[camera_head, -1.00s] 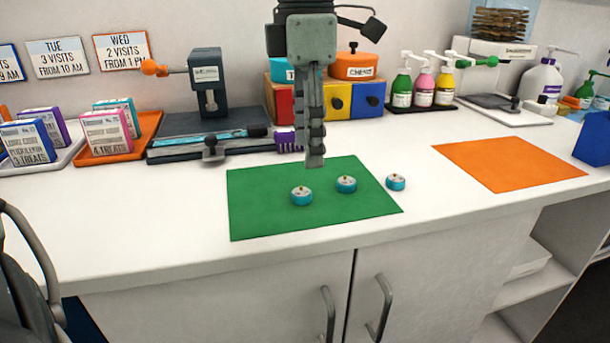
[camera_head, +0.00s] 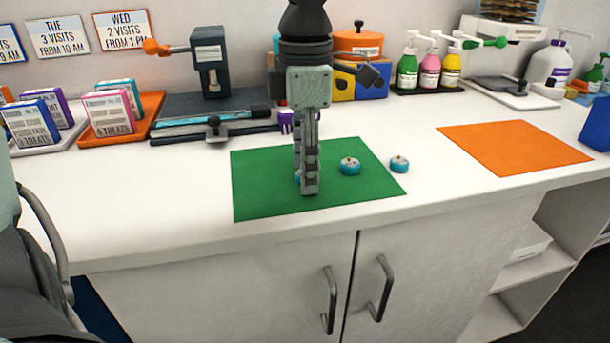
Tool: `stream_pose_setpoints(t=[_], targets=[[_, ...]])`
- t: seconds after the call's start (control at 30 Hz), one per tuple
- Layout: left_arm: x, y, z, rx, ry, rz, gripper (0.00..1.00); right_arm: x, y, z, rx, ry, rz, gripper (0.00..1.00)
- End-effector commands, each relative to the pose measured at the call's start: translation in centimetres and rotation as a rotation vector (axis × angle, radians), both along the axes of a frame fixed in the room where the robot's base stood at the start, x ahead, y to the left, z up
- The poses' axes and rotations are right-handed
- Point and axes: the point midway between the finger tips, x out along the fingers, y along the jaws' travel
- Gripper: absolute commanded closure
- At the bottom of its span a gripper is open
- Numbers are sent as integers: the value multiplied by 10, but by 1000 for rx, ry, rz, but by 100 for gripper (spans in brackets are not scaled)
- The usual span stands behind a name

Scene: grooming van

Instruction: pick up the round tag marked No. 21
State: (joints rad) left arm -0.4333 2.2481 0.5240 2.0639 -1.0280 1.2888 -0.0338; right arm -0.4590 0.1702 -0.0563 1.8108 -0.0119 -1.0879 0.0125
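Three small round turquoise tags with pale tops are on the counter; their numbers are too small to read. One tag (camera_head: 297,177) on the green mat is mostly hidden behind my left gripper's fingers. A second tag (camera_head: 349,167) lies on the mat to the right of the fingers. A third tag (camera_head: 399,165) lies on the white counter, just off the mat's right edge. My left gripper (camera_head: 309,190) points down at the first tag. Its fingers are seen nearly edge-on, so I cannot tell their opening or whether they touch the tag. My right gripper is not in view.
The green mat (camera_head: 260,195) lies near the counter's front edge. An orange mat (camera_head: 515,148) lies clear at the right. Behind are a dark tool stand (camera_head: 210,65), pump bottles (camera_head: 429,72) and colored drawers (camera_head: 370,83). Trays with treat boxes (camera_head: 107,112) stand at the left.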

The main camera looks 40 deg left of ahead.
Motion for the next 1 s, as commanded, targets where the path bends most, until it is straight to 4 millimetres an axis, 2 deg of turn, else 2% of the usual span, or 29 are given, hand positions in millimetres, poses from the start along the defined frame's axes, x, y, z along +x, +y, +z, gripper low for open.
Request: stream_pose_setpoints(t=[0.03, 0.3, 0.77, 0.87, 1.0], targets=[[0, 0, 0, 0, 0, 0, 57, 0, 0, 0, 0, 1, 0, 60], [0, 0, 0, 0, 0, 0, 88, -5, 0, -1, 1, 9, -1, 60], [1, 0, 7, 1, -1, 1, 88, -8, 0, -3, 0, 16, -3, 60], [1, 0, 17, 1, -4, 1, 88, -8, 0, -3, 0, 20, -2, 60], [1, 0, 42, 1, -6, 1, 88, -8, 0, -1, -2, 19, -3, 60]])
